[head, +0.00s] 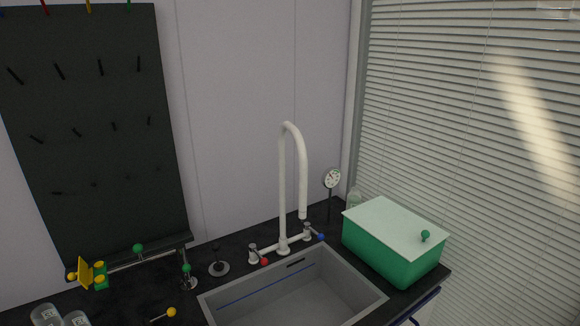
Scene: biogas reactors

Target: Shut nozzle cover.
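A small yellow hinged-looking flap (85,273) stands up at the left end of a metal pipe on the dark counter. It looks like the nozzle cover and appears open. Green and yellow fittings (101,275) sit just to its right. The metal pipe (160,254) runs right from there, with a green ball knob (138,248) above it. A yellow ball (71,277) shows at the flap's left. The parts are small, so the hinge is hard to make out. Neither of my grippers shows in the head view.
A grey sink (290,290) with a white tap (303,180) takes up the middle. A green box with a white lid (392,235) stands right. Clear containers (46,314), a yellow-ended rod (171,312) and a small stand (219,268) are on the counter. A dark pegboard (95,130) rises behind.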

